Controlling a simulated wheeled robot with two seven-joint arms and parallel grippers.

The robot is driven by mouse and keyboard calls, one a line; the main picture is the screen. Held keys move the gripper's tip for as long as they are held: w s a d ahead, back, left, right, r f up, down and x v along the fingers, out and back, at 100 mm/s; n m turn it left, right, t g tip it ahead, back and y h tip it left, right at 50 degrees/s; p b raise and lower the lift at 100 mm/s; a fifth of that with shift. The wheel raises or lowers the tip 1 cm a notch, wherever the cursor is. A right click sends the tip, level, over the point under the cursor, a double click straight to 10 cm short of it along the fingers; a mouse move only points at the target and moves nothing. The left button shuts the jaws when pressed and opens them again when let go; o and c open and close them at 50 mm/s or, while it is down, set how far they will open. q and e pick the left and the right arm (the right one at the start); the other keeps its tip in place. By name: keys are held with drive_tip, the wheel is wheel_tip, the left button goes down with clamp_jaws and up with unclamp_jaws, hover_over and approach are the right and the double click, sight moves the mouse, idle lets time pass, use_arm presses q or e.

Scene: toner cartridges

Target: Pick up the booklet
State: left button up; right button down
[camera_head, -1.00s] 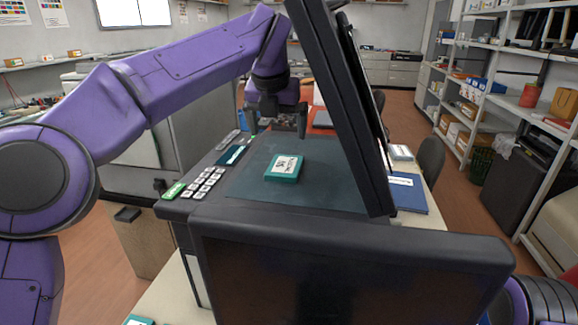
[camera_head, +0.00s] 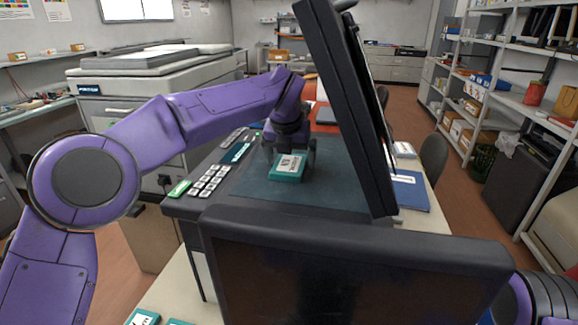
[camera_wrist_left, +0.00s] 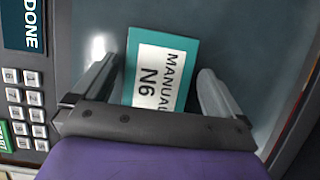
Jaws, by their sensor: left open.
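The booklet (camera_head: 288,167) is teal with a white label and lies on the dark glass of the machine in front of me. In the left wrist view the booklet (camera_wrist_left: 158,68) reads "MANUAL N6" and sits slightly tilted between the two fingers. My left gripper (camera_head: 289,158) is open and close over the booklet, with a finger on each side and gaps between. The left gripper also shows in the wrist view (camera_wrist_left: 160,92). My right gripper is not in view; only a bit of my purple arm shows at the lower right.
The raised dark lid (camera_head: 345,105) stands just right of the booklet. A keypad (camera_head: 210,180) and a "DONE" label (camera_wrist_left: 30,25) lie to the left. Teal boxes (camera_head: 143,317) are at the bottom edge. The glass around the booklet is clear.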

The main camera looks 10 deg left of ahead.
use_arm(q)
drive_tip(key=shift+f, duration=0.1)
drive_tip(key=shift+a, duration=0.1)
drive_tip(key=c, duration=1)
drive_tip(key=shift+c, duration=0.5)
